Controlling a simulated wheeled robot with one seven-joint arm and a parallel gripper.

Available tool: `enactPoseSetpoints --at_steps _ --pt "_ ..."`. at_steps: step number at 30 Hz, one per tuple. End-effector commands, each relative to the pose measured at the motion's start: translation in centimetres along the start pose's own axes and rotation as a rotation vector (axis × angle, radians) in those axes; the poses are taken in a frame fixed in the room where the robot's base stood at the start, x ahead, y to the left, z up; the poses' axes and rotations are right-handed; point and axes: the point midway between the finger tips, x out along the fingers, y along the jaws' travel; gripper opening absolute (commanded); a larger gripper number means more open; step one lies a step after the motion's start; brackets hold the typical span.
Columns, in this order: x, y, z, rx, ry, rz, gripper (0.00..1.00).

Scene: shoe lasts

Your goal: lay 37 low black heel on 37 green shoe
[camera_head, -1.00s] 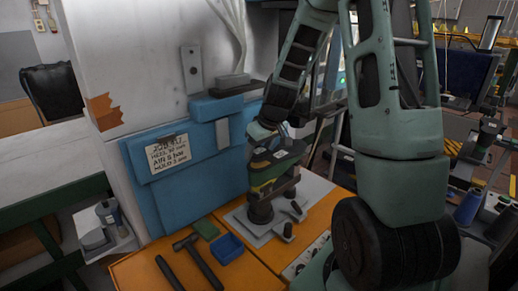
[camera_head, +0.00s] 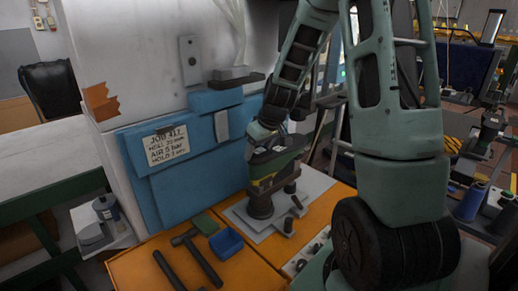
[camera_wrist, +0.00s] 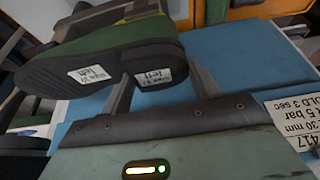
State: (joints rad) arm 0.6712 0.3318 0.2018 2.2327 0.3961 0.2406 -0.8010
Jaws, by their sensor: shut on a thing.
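The green shoe (camera_head: 278,166) sits sole up on the press post in the head view. In the wrist view the green shoe (camera_wrist: 95,50) shows its dark sole with a white size label. The black heel (camera_wrist: 158,66), with its own white label, lies at the shoe's heel end, between my fingers. My gripper (camera_wrist: 160,88) is shut on it. The heel seems to touch the sole, but a small gap cannot be ruled out. In the head view my gripper (camera_head: 268,147) is right above the shoe, and the heel is mostly hidden.
A blue press housing with a job card (camera_head: 167,145) stands close behind and left. A hammer (camera_head: 198,255), a green block (camera_head: 206,223) and a blue tray (camera_head: 226,243) lie on the orange bench (camera_head: 150,268). Small posts stand right of the shoe.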

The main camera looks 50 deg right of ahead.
Motion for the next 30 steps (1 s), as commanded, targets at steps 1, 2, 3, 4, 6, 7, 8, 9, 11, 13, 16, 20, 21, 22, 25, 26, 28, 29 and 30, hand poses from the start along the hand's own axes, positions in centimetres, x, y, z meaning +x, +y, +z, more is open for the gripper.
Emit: enactPoseSetpoints --at_steps 1,2,3,4,6,7,8,9,11,13,16,20,21,22,25,26,28,29,30 --pt "0.09 0.0 0.03 0.0 0.0 0.0 0.39" --pt "0.12 0.0 0.04 0.0 0.0 0.0 0.39" --pt "0.16 0.0 0.05 0.0 0.0 0.0 0.39" --pt "0.18 0.0 0.06 0.0 0.001 0.0 0.39" --pt "0.25 0.0 0.09 0.0 0.0 0.0 0.39" --pt "0.27 0.01 0.1 0.0 0.001 0.0 0.39" --pt "0.3 0.0 0.11 0.0 0.001 0.0 0.39" --pt "0.3 0.0 0.1 0.0 0.001 0.0 0.39" --pt "0.25 0.0 0.09 0.0 0.001 0.0 0.39" --pt "0.25 0.0 0.09 0.0 0.0 0.0 0.39" --pt "0.26 0.0 0.09 0.0 0.0 0.0 0.72" --pt "0.26 0.0 0.1 0.0 0.0 0.0 0.87" --pt "0.26 0.0 0.1 0.0 0.0 0.0 0.87" --pt "0.26 0.0 0.1 0.0 0.0 0.0 0.87" --pt "0.26 0.0 0.11 0.0 0.0 0.0 0.87" --pt "0.23 0.0 0.1 0.0 0.0 0.0 0.87" --pt "0.02 0.02 0.08 0.0 0.001 0.001 0.87" --pt "-0.15 0.03 0.07 0.0 0.001 0.001 0.87" --pt "-0.46 0.03 0.08 -0.001 0.001 0.001 0.87"
